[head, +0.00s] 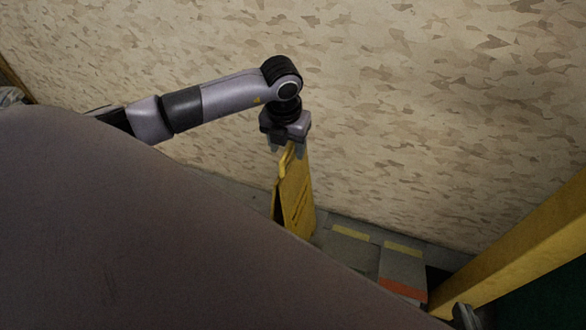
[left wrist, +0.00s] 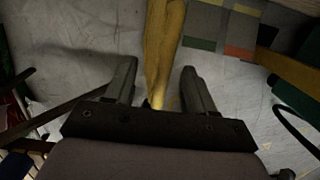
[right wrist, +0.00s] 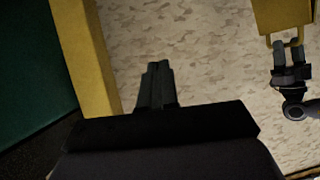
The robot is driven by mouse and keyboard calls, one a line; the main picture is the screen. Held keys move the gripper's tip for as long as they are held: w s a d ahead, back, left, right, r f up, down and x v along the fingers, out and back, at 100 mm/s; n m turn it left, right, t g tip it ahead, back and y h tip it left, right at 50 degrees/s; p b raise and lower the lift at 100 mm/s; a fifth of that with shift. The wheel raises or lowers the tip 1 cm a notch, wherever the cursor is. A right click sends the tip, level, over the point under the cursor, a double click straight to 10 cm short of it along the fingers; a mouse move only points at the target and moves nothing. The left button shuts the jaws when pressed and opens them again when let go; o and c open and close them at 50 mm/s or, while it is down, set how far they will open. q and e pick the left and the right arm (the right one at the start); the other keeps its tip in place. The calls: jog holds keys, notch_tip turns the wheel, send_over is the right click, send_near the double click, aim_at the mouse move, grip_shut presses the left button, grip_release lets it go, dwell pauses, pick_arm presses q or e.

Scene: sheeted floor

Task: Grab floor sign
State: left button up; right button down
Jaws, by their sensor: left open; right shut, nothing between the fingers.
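The yellow floor sign (head: 296,198) stands upright near the patterned wall in the head view. My left gripper (head: 287,148) is above it, pointing down, with its fingers at the sign's top. In the left wrist view the sign (left wrist: 163,45) runs between the spread fingers of my left gripper (left wrist: 158,78); I cannot tell whether they touch it. In the right wrist view the sign's top and handle (right wrist: 284,20) show at the upper right, at the left gripper's fingers. My right gripper (right wrist: 157,85) is shut and empty, apart from the sign.
A thick yellow beam (head: 525,245) slants up at the right of the head view, with a dark green surface (head: 550,295) beside it.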

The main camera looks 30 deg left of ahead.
aim_at(290, 157)
pick_arm(q)
jog(key=f, duration=0.1)
jog(key=f+b, duration=0.1)
jog(key=f, duration=0.1)
jog(key=w+f, duration=0.1)
jog(key=f, duration=0.1)
jog(key=shift+b, duration=0.35)
grip_shut()
dwell(0.9)
jog(key=shift+w+r, duration=0.1)
jog(key=shift+r, duration=0.1)
